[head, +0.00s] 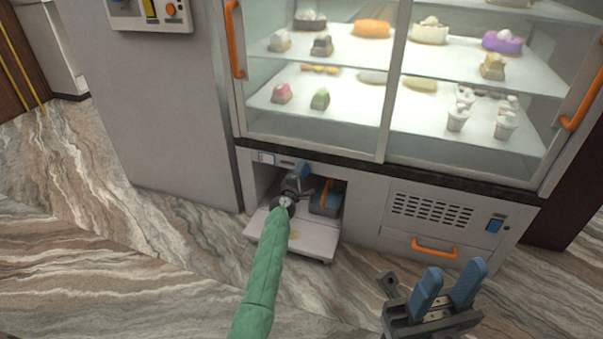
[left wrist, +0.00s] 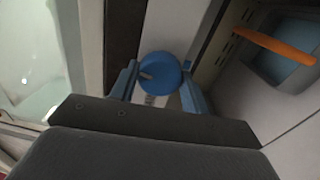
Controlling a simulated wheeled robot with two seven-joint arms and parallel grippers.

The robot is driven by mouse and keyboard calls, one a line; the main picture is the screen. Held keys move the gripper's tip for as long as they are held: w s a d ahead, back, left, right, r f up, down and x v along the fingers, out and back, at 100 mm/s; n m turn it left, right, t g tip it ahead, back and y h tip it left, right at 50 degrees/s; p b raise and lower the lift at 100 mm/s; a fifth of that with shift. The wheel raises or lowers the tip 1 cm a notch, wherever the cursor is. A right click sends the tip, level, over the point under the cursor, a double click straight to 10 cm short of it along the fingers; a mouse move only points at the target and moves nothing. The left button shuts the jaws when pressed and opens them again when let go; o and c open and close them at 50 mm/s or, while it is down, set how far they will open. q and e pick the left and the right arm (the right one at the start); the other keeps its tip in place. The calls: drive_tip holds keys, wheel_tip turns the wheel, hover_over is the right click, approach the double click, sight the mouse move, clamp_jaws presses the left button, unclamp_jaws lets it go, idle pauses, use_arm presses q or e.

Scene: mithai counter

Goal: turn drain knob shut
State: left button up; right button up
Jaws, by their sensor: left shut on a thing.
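The drain knob (left wrist: 168,68) is a round blue knob in the left wrist view, with a small grey mark at its left side. My left gripper (head: 304,170) reaches into the open compartment under the display case. In the left wrist view its two blue fingers (left wrist: 162,85) stand on either side of the knob, shut on it. In the head view the gripper hides the knob, and my green-sleeved arm covers part of the compartment. My right gripper (head: 456,272) is at the bottom right, its two blue fingers apart and nothing between them.
A lowered flap (head: 310,240) juts out below the compartment. A blue-grey container (head: 326,203) with an orange handle sits inside, right of my left gripper. A vented panel (head: 432,209) and a drawer with an orange handle (head: 434,248) are further right. Marble floor lies in front.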

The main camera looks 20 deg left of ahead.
use_arm(q)
drive_tip(key=shift+n, duration=0.9)
drive_tip(key=o, duration=1)
drive_tip(key=shift+a, duration=0.1)
drive_tip(key=shift+s, duration=0.1)
drive_tip(key=s+p, duration=0.2)
drive_tip(key=s, duration=0.5)
drive_tip(key=shift+s+f, duration=0.25)
drive_tip(key=shift+s, duration=0.05)
